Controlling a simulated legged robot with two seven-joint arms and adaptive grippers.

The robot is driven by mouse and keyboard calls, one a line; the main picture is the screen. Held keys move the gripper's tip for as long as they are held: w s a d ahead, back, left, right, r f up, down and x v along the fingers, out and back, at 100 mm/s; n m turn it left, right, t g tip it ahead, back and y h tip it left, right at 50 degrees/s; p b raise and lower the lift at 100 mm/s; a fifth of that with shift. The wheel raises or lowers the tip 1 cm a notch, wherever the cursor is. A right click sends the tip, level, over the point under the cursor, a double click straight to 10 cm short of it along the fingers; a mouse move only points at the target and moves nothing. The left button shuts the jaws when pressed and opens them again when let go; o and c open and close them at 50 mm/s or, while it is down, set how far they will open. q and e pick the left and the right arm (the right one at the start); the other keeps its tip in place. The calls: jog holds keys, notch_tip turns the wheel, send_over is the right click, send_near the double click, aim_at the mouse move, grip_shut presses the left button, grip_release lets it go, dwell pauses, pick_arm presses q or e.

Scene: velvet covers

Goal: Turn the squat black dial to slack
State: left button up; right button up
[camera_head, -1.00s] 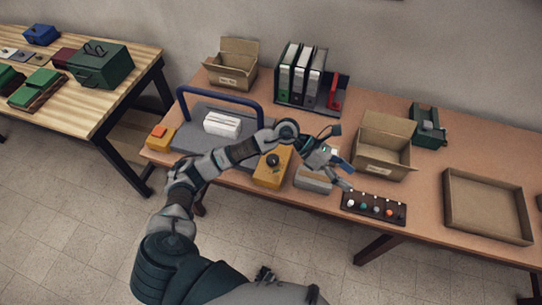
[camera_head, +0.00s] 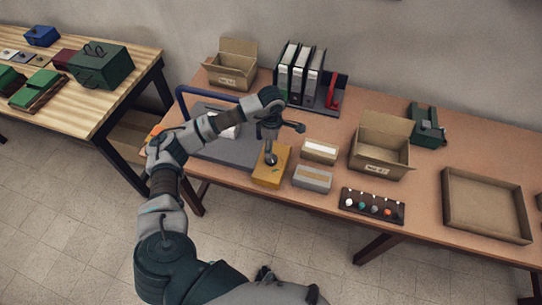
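The yellow-orange box (camera_head: 262,178) that bears the black dial stands near the front edge of the brown table. My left gripper (camera_head: 270,158) points down from above onto the top of this box, right where the dial sits. The dial is mostly hidden behind the fingers. I cannot tell whether the fingers touch it or are closed around it. Any slack marking is too small to read; a small green mark shows on the box top. My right gripper is not in view.
Close to the right of the yellow box lie a grey box (camera_head: 312,178) and a tan box (camera_head: 320,150). A dark strip with several coloured knobs (camera_head: 373,206) lies further right. A grey pad (camera_head: 222,150) with a blue bar, partly behind my arm, lies left. Binders (camera_head: 300,72) stand behind.

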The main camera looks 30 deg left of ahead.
aim_at(271, 160)
pick_arm(q)
jog(key=f, duration=0.6)
jog(key=shift+d+f, duration=0.2)
jog(key=shift+a+f, duration=0.15)
jog(key=shift+f, duration=0.5)
jog(key=c, duration=1.2)
jog(key=shift+o, duration=0.2)
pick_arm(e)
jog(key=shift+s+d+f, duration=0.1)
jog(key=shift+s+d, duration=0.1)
